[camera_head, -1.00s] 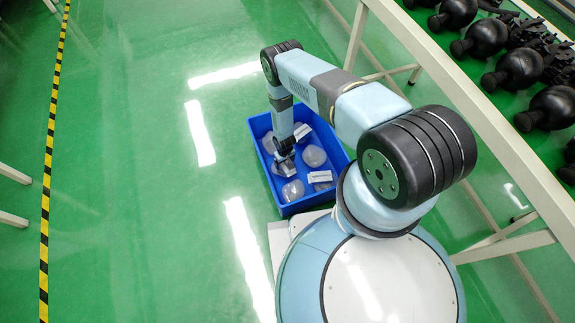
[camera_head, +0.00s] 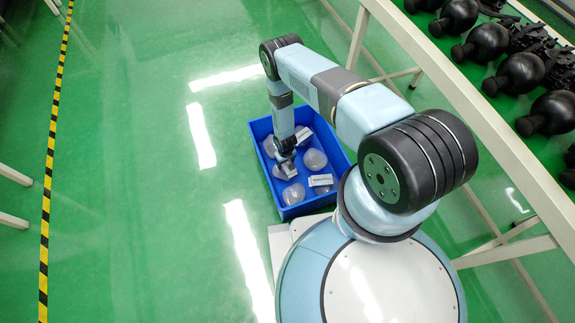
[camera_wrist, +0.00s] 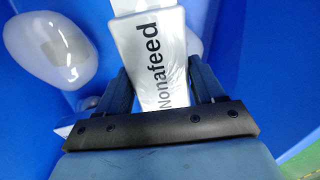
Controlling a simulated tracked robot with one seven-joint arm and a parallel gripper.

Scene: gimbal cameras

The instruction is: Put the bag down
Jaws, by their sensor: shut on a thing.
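My gripper (camera_head: 284,158) is down inside a blue crate (camera_head: 297,211) on my base, its fingers partly hidden by the arm in the head view. In the wrist view my gripper (camera_wrist: 160,85) is shut on a white bag (camera_wrist: 150,55) with the printed word "Nonafeed". The bag lies between the two fingers and extends up the picture beyond them. The crate's blue wall (camera_wrist: 270,60) and floor surround it in the wrist view. I cannot tell whether the bag touches the crate floor.
Several clear rounded packs, one of them (camera_head: 315,159), and white labelled bags lie in the crate; one pack (camera_wrist: 50,45) is left of my gripper in the wrist view. A table frame (camera_head: 480,100) with black gimbal cameras (camera_head: 520,73) stands to the right. Green floor at left is clear.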

